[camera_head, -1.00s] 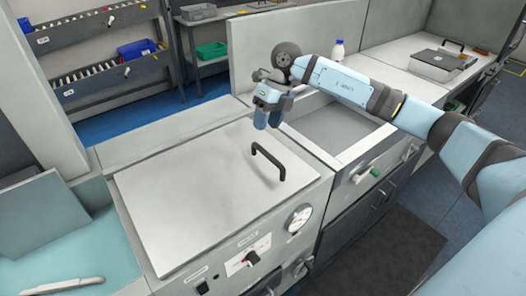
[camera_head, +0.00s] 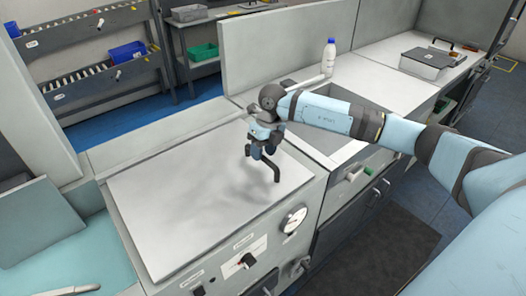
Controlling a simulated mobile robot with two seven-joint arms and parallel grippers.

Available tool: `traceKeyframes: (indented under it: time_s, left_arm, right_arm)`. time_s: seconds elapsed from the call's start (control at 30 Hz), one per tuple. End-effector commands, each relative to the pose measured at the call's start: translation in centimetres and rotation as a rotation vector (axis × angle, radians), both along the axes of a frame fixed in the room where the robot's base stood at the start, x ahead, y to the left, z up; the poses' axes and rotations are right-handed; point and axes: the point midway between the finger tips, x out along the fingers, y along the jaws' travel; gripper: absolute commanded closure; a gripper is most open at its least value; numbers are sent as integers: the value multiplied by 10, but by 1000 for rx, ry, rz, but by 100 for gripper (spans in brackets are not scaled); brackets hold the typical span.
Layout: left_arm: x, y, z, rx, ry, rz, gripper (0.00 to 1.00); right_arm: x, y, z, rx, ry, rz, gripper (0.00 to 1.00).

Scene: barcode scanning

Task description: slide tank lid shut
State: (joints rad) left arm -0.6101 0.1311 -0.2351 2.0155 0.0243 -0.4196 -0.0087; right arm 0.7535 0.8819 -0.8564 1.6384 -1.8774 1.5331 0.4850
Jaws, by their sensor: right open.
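The tank lid (camera_head: 190,205) is a flat white-grey plate lying over the left tank in the head view. Its black bar handle (camera_head: 270,173) stands near the right edge of the plate. My right gripper (camera_head: 258,153) is open, at the handle's far end and partly hiding it. I cannot tell whether the fingers touch the handle or are around it. My left gripper is not in view.
A sink basin (camera_head: 315,141) lies right of the lid, partly behind my right arm. A white bottle with a blue cap (camera_head: 328,60) stands behind it. A gauge (camera_head: 294,219) and knobs are on the front panel. A grey box (camera_head: 426,64) sits farther right.

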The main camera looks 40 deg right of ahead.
Motion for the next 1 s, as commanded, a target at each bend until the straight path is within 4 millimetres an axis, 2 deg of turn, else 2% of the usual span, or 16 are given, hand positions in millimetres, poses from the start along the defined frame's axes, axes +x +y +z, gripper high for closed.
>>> traceKeyframes:
  time_s: [0.37, 0.5, 0.57, 1.0]
  left_arm:
    - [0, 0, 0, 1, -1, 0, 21]
    - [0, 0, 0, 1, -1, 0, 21]
    - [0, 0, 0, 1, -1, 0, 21]
    - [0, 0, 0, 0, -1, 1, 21]
  right_arm:
    - [0, 1, -6, 0, 1, 1, 56]
    - [0, 1, -6, 0, 1, 1, 88]
    - [0, 1, -6, 0, 1, 1, 100]
    - [0, 3, -6, 1, 0, 2, 100]
